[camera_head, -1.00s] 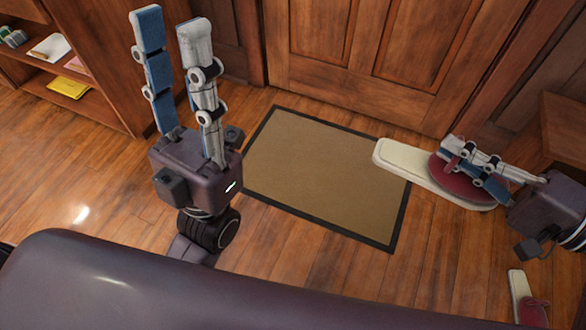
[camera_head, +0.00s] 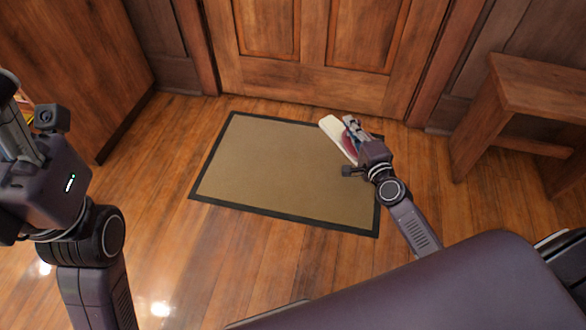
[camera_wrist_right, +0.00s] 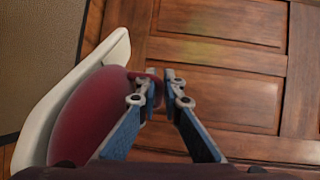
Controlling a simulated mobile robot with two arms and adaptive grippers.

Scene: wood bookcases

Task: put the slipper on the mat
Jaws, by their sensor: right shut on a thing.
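The slipper (camera_head: 333,130), with a cream sole and dark red upper, shows at the far right part of the mat in the head view. My right gripper (camera_head: 352,126) is shut on its upper and partly hides it. In the right wrist view the slipper (camera_wrist_right: 85,112) lies left of the fingers (camera_wrist_right: 162,88), one finger against the red upper. The tan mat (camera_head: 275,170) with a dark border lies flat before the door. I cannot tell whether the sole touches it. My left gripper (camera_head: 15,125) is at the left edge, its fingers mostly cut off.
A panelled wooden door (camera_head: 315,50) stands just behind the mat. A wooden bench (camera_head: 535,95) is at the right. A bookcase side (camera_head: 70,70) stands at the left. The wood floor (camera_head: 270,255) in front of the mat is clear.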

